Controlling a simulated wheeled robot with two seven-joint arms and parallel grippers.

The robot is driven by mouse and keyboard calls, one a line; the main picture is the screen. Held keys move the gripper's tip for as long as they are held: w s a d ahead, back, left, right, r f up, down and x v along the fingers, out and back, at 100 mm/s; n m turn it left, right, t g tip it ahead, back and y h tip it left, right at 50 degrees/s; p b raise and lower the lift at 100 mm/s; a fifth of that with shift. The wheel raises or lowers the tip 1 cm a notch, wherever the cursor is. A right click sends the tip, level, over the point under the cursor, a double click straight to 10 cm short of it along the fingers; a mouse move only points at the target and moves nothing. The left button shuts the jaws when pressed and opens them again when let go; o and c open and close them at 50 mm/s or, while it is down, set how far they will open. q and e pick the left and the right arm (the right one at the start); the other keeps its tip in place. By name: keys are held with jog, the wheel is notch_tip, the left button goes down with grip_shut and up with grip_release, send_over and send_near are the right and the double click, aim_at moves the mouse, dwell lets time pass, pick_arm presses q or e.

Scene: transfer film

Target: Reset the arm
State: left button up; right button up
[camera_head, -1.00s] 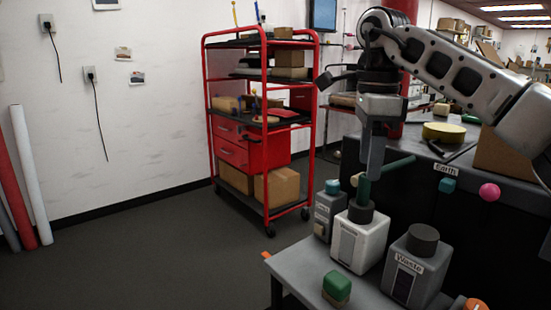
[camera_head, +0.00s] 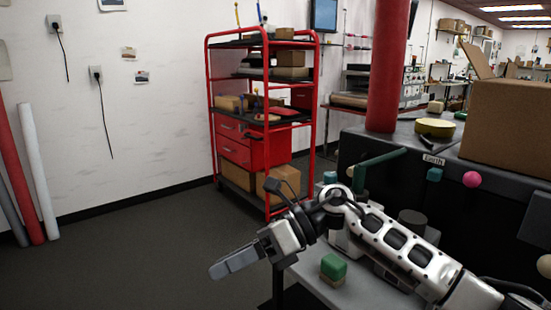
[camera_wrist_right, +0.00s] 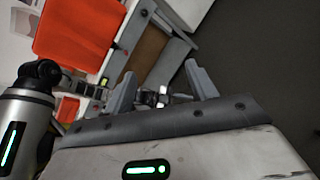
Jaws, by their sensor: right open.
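My right arm reaches in from the lower right in the head view, and its gripper (camera_head: 234,262) points left over the open floor, left of the grey bench. In the right wrist view the two fingers of this gripper (camera_wrist_right: 161,86) stand apart with nothing held between them. My left gripper is not seen in the head view.
A grey bench (camera_head: 352,292) carries a green block (camera_head: 333,268) and a dark-lidded container (camera_head: 412,222), partly hidden by my arm. A red shelf cart (camera_head: 211,110) stands behind. A cardboard box (camera_head: 507,122) sits on the dark counter. The floor at left (camera_head: 130,255) is free.

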jog(key=d+f+n+t+h, duration=0.1)
jog(key=d+f+n+t, duration=0.5)
jog(key=n, duration=0.6)
jog(key=s+d+f+n+t+h, duration=0.1)
jog(key=d+f+n+t, duration=0.15)
jog(key=n+t, duration=0.7)
jog(key=d+f+n+t+h, duration=0.1)
jog(key=d+f+n+t, duration=0.35)
jog(key=n, duration=0.85)
jog(key=s+d+f+m+g+h, duration=0.2)
jog(key=s+d+f+m+h, duration=0.1)
jog(key=s+f, duration=0.5)
jog(key=s+d+f+m+g+h, duration=0.3)
jog(key=s+d+f+m+h, duration=0.1)
jog(key=s+f+m, duration=0.3)
notch_tip(320, 180, down, 2)
jog(key=shift+s+d, duration=0.35)
jog(key=shift+d, duration=0.5)
jog(key=shift+m, duration=0.25)
